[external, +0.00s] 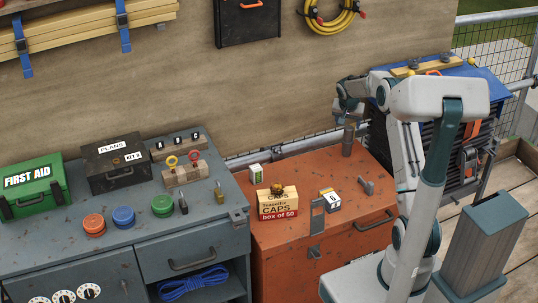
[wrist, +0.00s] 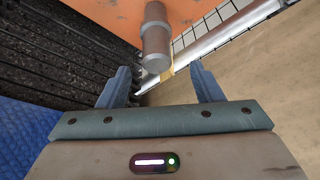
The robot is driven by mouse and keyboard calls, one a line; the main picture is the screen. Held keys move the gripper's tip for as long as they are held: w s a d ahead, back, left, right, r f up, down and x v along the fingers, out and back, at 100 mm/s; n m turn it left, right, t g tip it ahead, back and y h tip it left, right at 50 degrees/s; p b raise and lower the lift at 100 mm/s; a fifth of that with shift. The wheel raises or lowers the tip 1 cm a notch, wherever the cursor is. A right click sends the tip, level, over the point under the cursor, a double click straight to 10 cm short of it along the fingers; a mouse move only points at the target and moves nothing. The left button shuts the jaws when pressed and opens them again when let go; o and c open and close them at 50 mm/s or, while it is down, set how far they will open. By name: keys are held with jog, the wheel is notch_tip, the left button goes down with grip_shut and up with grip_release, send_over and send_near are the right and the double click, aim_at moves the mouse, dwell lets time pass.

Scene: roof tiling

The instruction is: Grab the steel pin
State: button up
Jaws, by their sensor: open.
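The steel pin (external: 348,143) is a grey cylinder standing upright at the back edge of the orange chest, close to the wall. My gripper (external: 349,115) is just above the pin, pointing down. In the wrist view my gripper (wrist: 160,70) is open, with its two blue fingers apart. The near end of the pin lies in line with the gap between the fingertips, and neither finger appears to touch it.
The orange chest (external: 280,235) also bears a box of caps (external: 277,205), a small number block (external: 330,200) and a grey handle-like piece (external: 366,185). A pale rail (wrist: 225,40) and mesh run behind the pin. A dark ribbed unit (wrist: 60,55) stands beside my gripper.

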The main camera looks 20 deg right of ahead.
aim_at(345, 129)
jog(key=shift+s+x, duration=0.2)
jog(key=shift+x, duration=2.8)
jog(key=shift+d, duration=0.1)
jog(key=c, duration=1.3)
